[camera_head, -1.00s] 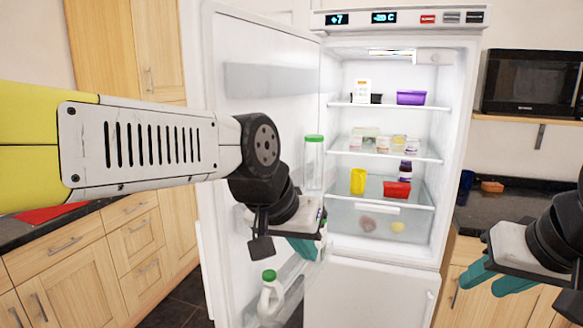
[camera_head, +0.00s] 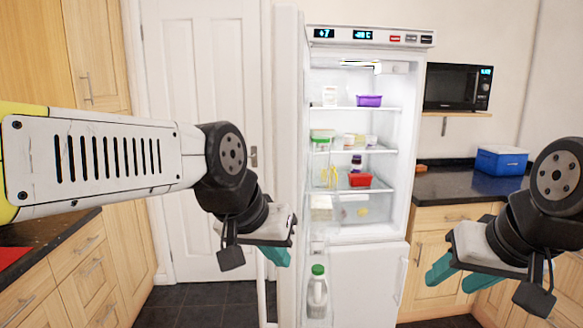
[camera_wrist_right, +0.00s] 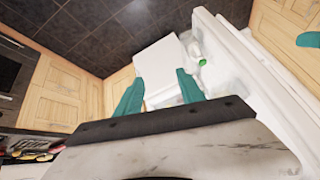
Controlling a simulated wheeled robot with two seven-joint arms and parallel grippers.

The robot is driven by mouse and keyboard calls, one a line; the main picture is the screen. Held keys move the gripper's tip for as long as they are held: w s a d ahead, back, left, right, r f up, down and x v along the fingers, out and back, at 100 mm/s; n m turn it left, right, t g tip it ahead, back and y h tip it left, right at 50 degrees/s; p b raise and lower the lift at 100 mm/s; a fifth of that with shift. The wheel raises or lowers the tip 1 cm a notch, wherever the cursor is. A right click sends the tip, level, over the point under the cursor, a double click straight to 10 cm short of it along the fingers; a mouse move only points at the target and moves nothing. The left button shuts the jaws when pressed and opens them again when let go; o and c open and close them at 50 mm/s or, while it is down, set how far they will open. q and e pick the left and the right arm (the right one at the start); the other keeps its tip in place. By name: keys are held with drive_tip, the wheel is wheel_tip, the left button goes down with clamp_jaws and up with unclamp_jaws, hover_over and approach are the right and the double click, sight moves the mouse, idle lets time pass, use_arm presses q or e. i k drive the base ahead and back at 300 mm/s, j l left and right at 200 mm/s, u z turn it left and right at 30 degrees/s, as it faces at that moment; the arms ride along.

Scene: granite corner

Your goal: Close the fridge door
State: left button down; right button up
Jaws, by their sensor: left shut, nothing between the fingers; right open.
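The white fridge (camera_head: 372,30) stands open in the head view, its lit shelves in sight. Its door (camera_head: 288,100) stands out toward me on the left and shows almost edge-on. A milk bottle (camera_head: 317,290) with a green cap sits in the door's low rack; it also shows in the right wrist view (camera_wrist_right: 196,50). My left gripper (camera_head: 275,256) is shut and empty, overlapping the door's edge in the picture; I cannot tell whether it touches. My right gripper (camera_head: 455,280) is open and empty, in front of the counter right of the fridge. Its fingers show in the right wrist view (camera_wrist_right: 158,92).
The closed lower door (camera_head: 365,285) is below the open compartment. A counter (camera_head: 445,185) with a blue box (camera_head: 502,160) is at right, under a microwave (camera_head: 458,87). Wooden cabinets (camera_head: 130,230) stand left. Dark floor (camera_head: 205,300) is free left of the door.

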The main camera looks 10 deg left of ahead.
sight(292, 70)
drive_tip(key=j+z, duration=0.35)
drive_tip(key=j, duration=1.65)
drive_tip(key=k+l+z, duration=0.2)
